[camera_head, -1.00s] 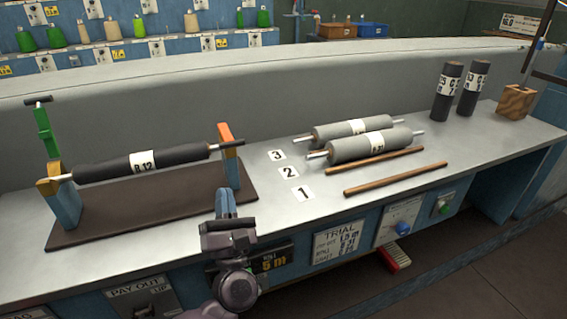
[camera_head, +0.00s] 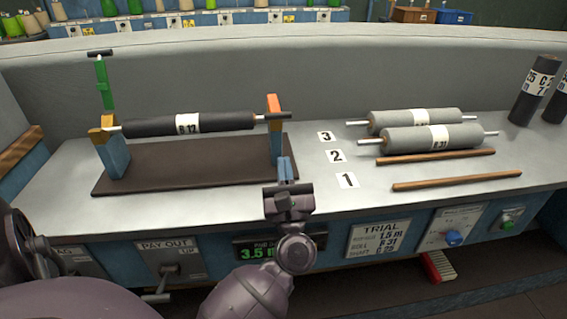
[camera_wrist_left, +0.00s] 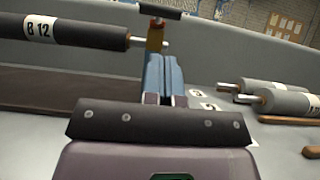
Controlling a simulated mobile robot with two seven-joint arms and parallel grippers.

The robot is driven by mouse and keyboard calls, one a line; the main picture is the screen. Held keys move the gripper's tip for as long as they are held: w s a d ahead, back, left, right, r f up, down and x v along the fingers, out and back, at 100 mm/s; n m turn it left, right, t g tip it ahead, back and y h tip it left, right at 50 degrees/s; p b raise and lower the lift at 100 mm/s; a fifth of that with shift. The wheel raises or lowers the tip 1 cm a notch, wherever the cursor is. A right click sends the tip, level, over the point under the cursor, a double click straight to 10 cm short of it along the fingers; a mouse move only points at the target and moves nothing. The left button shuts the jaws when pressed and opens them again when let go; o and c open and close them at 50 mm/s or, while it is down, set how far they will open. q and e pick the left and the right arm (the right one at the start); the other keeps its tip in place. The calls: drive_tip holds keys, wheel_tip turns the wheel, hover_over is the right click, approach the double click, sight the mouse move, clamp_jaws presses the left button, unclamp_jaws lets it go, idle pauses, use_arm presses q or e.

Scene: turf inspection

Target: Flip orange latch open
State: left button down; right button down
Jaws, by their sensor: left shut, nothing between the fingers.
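The orange latch (camera_head: 273,103) sits on top of the blue right post of the roll stand, with a black crossbar (camera_head: 275,116) at its front. It lies low over the post, unlike the green latch (camera_head: 102,80), which stands upright on the left post. The dark roll B 12 (camera_head: 188,124) lies between the posts. My left gripper (camera_head: 285,169) is shut and empty, in front of and below the orange latch. In the left wrist view the shut fingers (camera_wrist_left: 164,78) point towards the orange latch (camera_wrist_left: 155,38), partly hiding it and its post. My right gripper is not in view.
Right of the stand are number cards (camera_head: 337,156), two grey rolls (camera_head: 433,138) and two wooden rods (camera_head: 457,180). Dark upright rolls (camera_head: 533,90) stand at the far right. A grey wall (camera_head: 330,75) rises behind the bench. The front panel has a PAY OUT lever (camera_head: 170,270).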

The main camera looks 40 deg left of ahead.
sight(275, 108)
use_arm(q)
drive_tip(key=shift+p+x, duration=0.35)
drive_tip(key=shift+x, duration=3.55)
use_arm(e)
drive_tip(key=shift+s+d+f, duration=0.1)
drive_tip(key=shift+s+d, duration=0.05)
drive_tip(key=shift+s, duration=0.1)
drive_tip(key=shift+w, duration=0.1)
